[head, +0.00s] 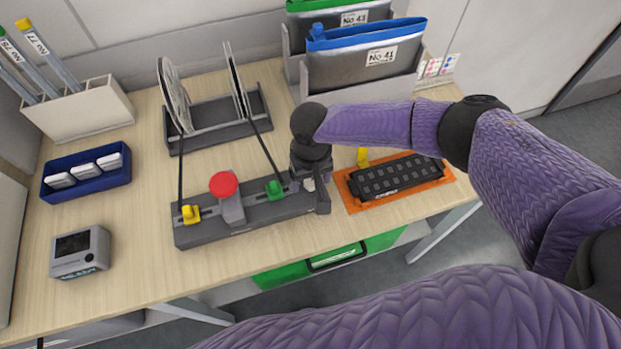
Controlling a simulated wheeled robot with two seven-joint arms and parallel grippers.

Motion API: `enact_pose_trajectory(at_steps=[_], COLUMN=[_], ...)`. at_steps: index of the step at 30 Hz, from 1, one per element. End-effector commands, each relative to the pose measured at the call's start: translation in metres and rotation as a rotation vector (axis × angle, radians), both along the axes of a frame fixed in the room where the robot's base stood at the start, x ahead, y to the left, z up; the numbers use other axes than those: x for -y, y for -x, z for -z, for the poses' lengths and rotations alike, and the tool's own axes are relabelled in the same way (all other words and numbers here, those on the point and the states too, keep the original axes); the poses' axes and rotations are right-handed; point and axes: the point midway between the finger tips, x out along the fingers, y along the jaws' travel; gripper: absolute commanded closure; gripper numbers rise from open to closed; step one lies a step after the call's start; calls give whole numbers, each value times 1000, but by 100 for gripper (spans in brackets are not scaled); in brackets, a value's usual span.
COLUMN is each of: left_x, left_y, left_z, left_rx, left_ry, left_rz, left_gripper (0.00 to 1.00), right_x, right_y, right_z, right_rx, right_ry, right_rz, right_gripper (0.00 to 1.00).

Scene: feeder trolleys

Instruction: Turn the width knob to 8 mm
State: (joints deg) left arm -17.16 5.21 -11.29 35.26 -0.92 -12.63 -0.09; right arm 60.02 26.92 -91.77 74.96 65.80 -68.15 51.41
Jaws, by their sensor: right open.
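A long dark grey fixture (250,217) lies along the front of the wooden table, with a red round button (223,184) on a grey post. A yellow clamp (190,214) and a green clamp (274,188) sit on its slotted top. My right gripper (311,183) points down at the fixture's right end, just right of the green clamp, and is open. A small pale part shows at its fingertips. The width knob cannot be made out, and my gripper covers that end of the fixture. I cannot read any scale. My left gripper is out of view.
A reel stand (217,124) is behind the fixture. An orange tray (437,179) with a black block is to the right. A blue box (88,190) and grey display unit (80,253) are left. Silver pouches (365,68) stand behind. Bare tabletop lies around the display unit.

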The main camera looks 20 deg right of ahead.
Motion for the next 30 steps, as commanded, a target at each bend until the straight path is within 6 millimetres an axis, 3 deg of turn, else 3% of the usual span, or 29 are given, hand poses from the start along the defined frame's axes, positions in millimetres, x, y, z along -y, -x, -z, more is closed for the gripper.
enact_pose_trajectory(at_steps=[6,17,30], left_x=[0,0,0], left_y=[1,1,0], left_z=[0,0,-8], left_rx=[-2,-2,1], left_ry=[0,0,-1], left_rz=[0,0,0], left_gripper=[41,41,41], right_x=[0,0,0], right_y=[0,0,1], right_z=[0,0,-2], right_rx=[0,0,-2], right_ry=[-1,0,0], right_rz=[-1,0,-75], right_gripper=[24,100,100])
